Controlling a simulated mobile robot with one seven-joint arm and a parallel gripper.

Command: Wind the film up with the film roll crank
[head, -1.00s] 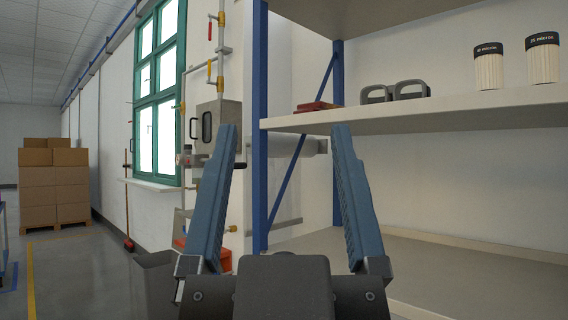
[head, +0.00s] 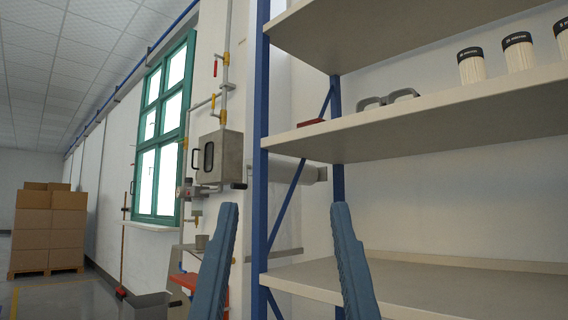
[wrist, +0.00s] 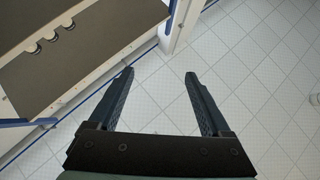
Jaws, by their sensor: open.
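My gripper (head: 284,206) is open and empty, its two blue fingers pointing up and apart. It also shows in the wrist view (wrist: 159,73), with nothing between the fingers. A pale grey horizontal cylinder, which looks like the film roll (head: 290,169), is on the wall beyond the blue shelf post, which hides part of it. A small dark handle (head: 238,186) sticks out below a grey box left of the post. I cannot tell if it is the crank. My fingers are apart from both, nearer the camera.
A shelf rack with blue posts (head: 260,150) fills the right side, holding white canisters (head: 471,67) and grey handled items (head: 390,98). A grey windowed box (head: 220,158) and pipes are on the wall. Stacked cartons (head: 50,225) stand far left.

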